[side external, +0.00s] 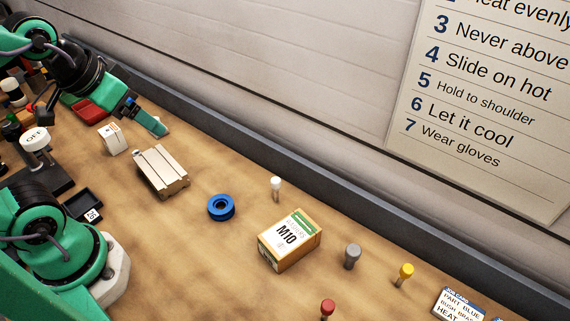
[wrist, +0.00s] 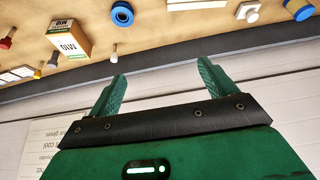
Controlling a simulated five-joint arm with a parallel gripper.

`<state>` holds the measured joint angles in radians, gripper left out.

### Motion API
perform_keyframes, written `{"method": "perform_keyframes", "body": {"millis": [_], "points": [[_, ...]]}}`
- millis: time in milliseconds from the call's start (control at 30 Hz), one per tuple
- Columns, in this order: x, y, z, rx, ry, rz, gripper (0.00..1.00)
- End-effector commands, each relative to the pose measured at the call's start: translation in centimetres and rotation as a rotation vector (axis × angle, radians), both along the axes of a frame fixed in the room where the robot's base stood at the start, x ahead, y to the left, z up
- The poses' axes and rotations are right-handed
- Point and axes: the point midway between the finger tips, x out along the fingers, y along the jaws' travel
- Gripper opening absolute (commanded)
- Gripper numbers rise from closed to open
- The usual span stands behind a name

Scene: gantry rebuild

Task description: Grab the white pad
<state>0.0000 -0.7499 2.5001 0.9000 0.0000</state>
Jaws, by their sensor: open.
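A small white block-like piece (side external: 112,140) stands on the bench at the left in the side view, left of the grey metal block (side external: 160,170). A white piece in the wrist view (wrist: 248,11), by the top edge, seems to be the same one, and it may be the white pad. A round white cap marked OFF (side external: 35,137) sits on a dark stand farther left. My gripper (side external: 156,127) is up and to the right of the white piece in the side view, apart from it. In the wrist view my gripper (wrist: 160,70) has its fingers apart with nothing between them.
A blue ring (side external: 221,207), a white-headed pin (side external: 276,184), an M10 box (side external: 290,240) and grey, yellow and red pins stand to the right. A dark rail (side external: 330,190) runs along the wall. A black tray (side external: 83,204) is near my base.

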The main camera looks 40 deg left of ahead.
Motion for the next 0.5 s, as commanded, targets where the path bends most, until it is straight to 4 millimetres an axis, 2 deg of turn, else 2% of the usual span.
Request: {"method": "perform_keyframes", "body": {"millis": [267,500], "points": [[0.8,0.5,0.1,0.014,0.017,-0.004,0.84],[3.3,2.3,0.1,0.055,0.076,-0.029,0.84]]}}
